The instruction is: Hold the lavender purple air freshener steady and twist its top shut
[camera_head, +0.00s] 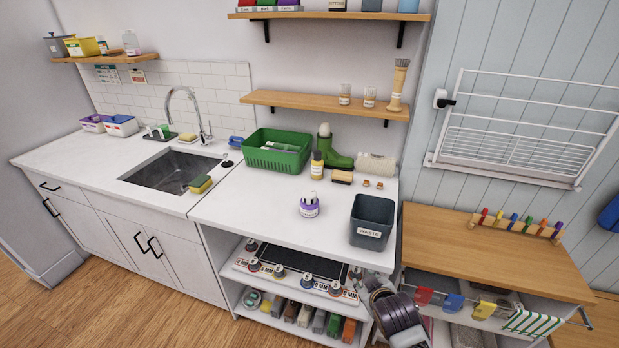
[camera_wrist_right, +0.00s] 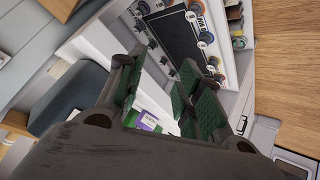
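My left gripper is not in view.
A dark waste bin (camera_head: 371,221) stands near the counter's front right corner. The counter around the freshener is clear. Open shelves (camera_head: 290,284) hold several small items below.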

